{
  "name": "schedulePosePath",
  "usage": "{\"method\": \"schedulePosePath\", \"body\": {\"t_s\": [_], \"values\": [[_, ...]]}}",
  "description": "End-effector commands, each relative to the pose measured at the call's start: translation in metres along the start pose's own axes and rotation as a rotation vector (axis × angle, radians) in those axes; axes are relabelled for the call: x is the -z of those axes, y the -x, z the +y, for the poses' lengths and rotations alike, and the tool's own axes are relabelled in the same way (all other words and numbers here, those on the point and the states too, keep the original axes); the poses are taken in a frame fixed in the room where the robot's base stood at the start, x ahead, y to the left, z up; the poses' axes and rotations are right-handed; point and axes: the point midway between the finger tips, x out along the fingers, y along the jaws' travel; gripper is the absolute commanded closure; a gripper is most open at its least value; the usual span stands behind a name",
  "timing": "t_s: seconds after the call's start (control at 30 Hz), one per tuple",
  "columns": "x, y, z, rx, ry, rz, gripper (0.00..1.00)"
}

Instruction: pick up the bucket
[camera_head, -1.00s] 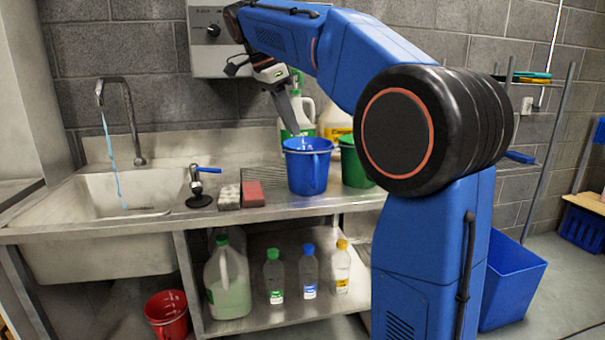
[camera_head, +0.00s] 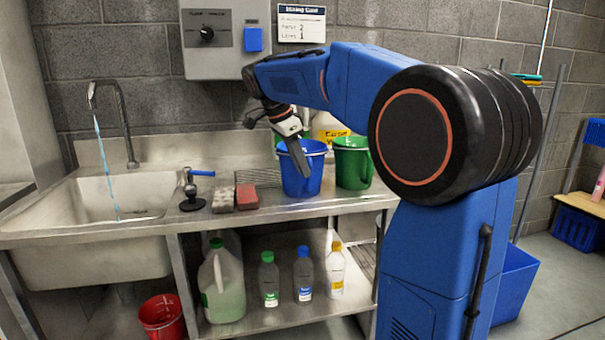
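Three buckets are in view, and the task does not say which one. A blue bucket (camera_head: 313,178) stands upright on the steel counter (camera_head: 270,210). A green bucket (camera_head: 353,166) stands just right of it. A red bucket (camera_head: 163,316) is on the floor at the lower left, partly cut off by the frame.
A sink (camera_head: 125,200) with a running tap (camera_head: 128,130) is at the left. Two sponges (camera_head: 246,198) and a black-based tool (camera_head: 192,198) lie left of the blue bucket. Several bottles (camera_head: 303,275) and a jug (camera_head: 222,285) stand on the lower shelf.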

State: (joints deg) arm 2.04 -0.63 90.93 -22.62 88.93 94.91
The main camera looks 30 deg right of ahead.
Motion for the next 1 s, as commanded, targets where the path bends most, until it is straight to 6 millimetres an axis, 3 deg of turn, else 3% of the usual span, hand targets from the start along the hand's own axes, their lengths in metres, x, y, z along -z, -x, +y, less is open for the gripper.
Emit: {"method": "schedulePosePath", "body": {"t_s": [0.3,0.6,0.63,0.7,0.73,1.0], "values": [[0.005,-0.039,0.002,-0.001,0.0,0.0,0.78],[0.005,-0.044,0.002,0.0,0.0,0.0,0.78],[0.005,-0.044,0.002,0.0,0.0,0.0,0.8],[0.005,-0.044,0.002,0.0,0.0,0.0,0.97],[0.005,-0.044,0.002,0.0,0.0,0.0,1.0],[0.005,-0.043,0.002,0.0,0.0,0.0,1.0]]}}
